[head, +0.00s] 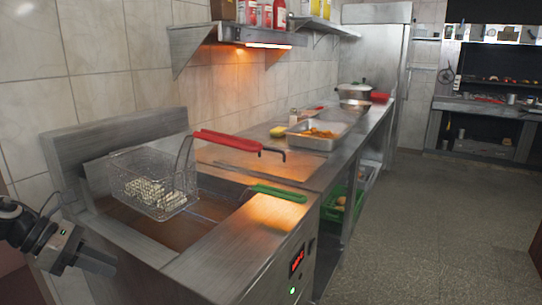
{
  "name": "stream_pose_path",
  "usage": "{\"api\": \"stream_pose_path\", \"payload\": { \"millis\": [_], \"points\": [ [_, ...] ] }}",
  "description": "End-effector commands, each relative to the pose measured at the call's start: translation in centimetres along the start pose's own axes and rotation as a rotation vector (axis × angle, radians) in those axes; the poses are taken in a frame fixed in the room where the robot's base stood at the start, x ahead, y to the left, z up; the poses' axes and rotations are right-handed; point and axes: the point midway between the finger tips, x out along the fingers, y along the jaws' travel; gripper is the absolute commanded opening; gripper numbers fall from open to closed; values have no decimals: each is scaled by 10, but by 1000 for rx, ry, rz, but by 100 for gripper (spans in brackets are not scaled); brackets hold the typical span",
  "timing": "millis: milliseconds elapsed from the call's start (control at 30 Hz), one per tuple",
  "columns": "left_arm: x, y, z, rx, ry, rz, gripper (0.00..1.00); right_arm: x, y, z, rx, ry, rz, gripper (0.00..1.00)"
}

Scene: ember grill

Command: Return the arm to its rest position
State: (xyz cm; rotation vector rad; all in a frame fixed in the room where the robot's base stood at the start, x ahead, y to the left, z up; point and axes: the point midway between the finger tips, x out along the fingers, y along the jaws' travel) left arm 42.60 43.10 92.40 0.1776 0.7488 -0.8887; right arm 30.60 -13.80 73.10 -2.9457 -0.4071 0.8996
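My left gripper (96,262) is at the lower left, beside the front left corner of the fryer and apart from the baskets. Its fingers point right; they are small and dark, and I cannot tell whether they are open or shut. Nothing is visible in them. My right gripper is out of view. A wire basket (150,180) with pale fries (155,194) sits raised over the fryer vat (130,222). Its red handle (228,140) reaches right over the counter. A green handle (278,193) lies low at the fryer's right edge.
The steel counter (240,170) runs back along the tiled wall and holds a tray (314,140) of orange food and pots (355,104). A shelf (262,37) with bottles hangs above. A green crate (340,207) stands below. The floor (430,235) at right is clear.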

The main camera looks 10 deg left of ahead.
Motion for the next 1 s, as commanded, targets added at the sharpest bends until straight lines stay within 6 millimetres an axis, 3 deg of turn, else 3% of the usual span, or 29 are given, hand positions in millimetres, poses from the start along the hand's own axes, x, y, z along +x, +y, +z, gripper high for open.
{"api": "stream_pose_path", "payload": {
  "millis": [33,100,267,400,567,700,733,833,900,1000],
  "points": [
    [25,-11,-20,-190,-117,3,28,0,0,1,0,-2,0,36],
    [53,-23,-37,-458,-261,17,28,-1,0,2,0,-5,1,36],
    [112,-57,-71,-1114,-554,5,28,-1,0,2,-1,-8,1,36],
    [160,-98,-93,-1728,-762,-52,28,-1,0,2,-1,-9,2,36],
    [211,-158,-103,-2438,-916,-168,28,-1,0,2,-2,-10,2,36],
    [244,-208,-94,-2940,-951,-283,28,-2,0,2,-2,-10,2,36],
    [249,-216,-91,2945,924,295,28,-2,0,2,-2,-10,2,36],
    [260,-237,-83,2777,801,307,28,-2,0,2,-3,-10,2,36],
    [264,-245,-79,2715,755,308,36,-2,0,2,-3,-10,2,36],
    [266,-249,-77,2680,730,308,36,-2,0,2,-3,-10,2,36]
  ]
}}
